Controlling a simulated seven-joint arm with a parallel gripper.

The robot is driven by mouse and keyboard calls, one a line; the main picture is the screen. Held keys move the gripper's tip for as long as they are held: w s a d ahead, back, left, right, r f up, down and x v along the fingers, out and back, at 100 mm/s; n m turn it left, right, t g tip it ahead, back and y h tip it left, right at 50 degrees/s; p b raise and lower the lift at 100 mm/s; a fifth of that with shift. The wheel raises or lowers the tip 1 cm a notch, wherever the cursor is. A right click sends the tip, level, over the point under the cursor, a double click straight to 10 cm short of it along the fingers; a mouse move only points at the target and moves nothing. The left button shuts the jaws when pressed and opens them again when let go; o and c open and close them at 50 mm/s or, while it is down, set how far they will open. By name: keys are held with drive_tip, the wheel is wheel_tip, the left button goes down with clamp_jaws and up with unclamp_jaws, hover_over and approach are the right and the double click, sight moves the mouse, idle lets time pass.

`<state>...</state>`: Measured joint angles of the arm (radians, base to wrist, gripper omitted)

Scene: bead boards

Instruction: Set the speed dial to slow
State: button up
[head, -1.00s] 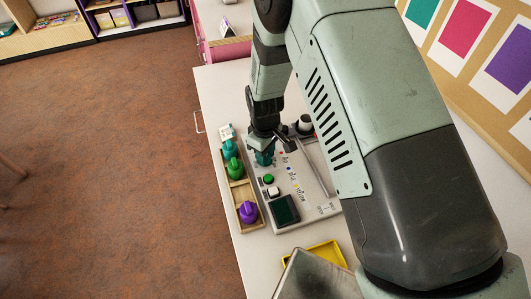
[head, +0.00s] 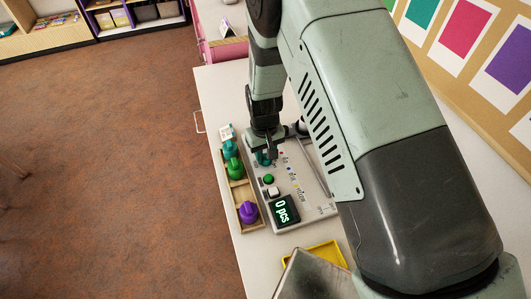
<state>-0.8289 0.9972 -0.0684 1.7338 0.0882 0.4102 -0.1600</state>
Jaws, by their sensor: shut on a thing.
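A light grey control panel (head: 312,211) lies on the table. My gripper (head: 265,154) points down over its far left part and is shut on a teal knob (head: 263,161). The gripper hides most of that knob. Its pointer and any speed marks cannot be read, so I cannot tell its setting. Nearer on the panel are a green button (head: 268,179), a white button (head: 273,192) and a lit display (head: 285,211) that reads "0 pcs". Small coloured labels run along the panel's middle.
A wooden tray (head: 236,190) left of the panel holds teal (head: 230,149), green (head: 234,169) and purple (head: 248,212) knobbed pieces. A yellow tray (head: 324,252) lies in front. A dark knob with a pale top (head: 302,127) is partly hidden behind my arm.

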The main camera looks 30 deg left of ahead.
sight(265, 157)
drive_tip(key=shift+m, duration=1.2)
drive_tip(key=o, duration=1.1)
drive_tip(key=shift+c, duration=0.2)
wheel_tip(265, 157, up, 11)
drive_tip(key=shift+f, duration=0.1)
